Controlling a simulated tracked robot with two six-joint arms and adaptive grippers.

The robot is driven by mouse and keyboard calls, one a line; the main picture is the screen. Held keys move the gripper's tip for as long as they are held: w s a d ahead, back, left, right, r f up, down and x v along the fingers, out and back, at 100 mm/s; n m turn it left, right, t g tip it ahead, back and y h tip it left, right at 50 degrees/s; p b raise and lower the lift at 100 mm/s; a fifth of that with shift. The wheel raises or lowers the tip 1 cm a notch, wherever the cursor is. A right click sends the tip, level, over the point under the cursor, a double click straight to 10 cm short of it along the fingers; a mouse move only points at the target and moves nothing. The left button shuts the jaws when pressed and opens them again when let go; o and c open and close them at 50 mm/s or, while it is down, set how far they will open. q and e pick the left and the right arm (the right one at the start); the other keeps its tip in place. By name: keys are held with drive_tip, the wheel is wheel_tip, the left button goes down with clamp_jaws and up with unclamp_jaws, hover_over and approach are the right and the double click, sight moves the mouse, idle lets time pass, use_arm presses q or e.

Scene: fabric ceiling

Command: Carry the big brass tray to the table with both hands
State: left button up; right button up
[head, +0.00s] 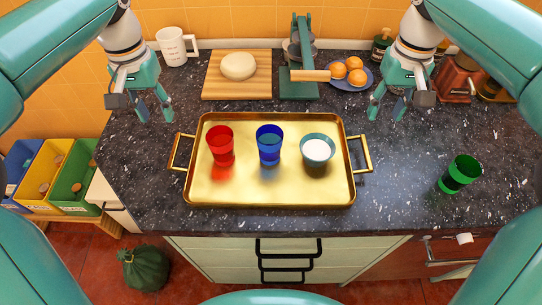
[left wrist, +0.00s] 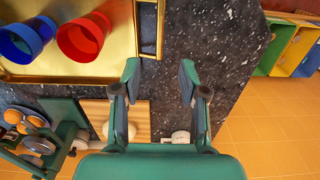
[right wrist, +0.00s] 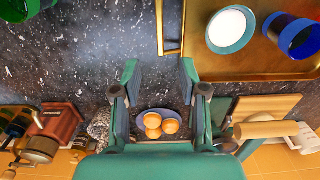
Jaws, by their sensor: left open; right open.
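The big brass tray (head: 270,193) lies on the dark speckled counter, with a handle at each short end. A red cup (head: 221,146), a blue cup (head: 269,146) and a teal bowl (head: 317,149) with white contents stand on it. My left gripper (head: 142,115) is open and empty above the counter, behind and left of the tray's left handle (head: 180,152); that handle also shows in the left wrist view (left wrist: 151,28). My right gripper (head: 387,114) is open and empty, behind and right of the right handle (head: 361,154); it also shows in the right wrist view (right wrist: 169,30). No table other than the counter is identifiable.
A green cup (head: 461,174) stands at the right. Behind the tray are a board with dough (head: 239,66), a green press (head: 301,85), a plate of oranges (head: 355,74) and a white jug (head: 175,47). Coloured bins (head: 75,180) and a green sack (head: 144,268) are at the left.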

sight(174, 150)
use_arm(q)
wheel_tip(174, 150, down, 15)
drive_tip(key=shift+r, duration=0.15)
use_arm(e)
wheel_tip(174, 150, down, 15)
drive_tip(key=shift+r, duration=0.15)
use_arm(q)
drive_tip(key=shift+c, duration=0.4)
use_arm(e)
drive_tip(key=shift+c, duration=0.4)
use_arm(q)
clamp_jaws()
use_arm(e)
clamp_jaws()
use_arm(q)
drive_tip(key=shift+r, duration=0.1)
use_arm(e)
drive_tip(key=shift+r, duration=0.1)
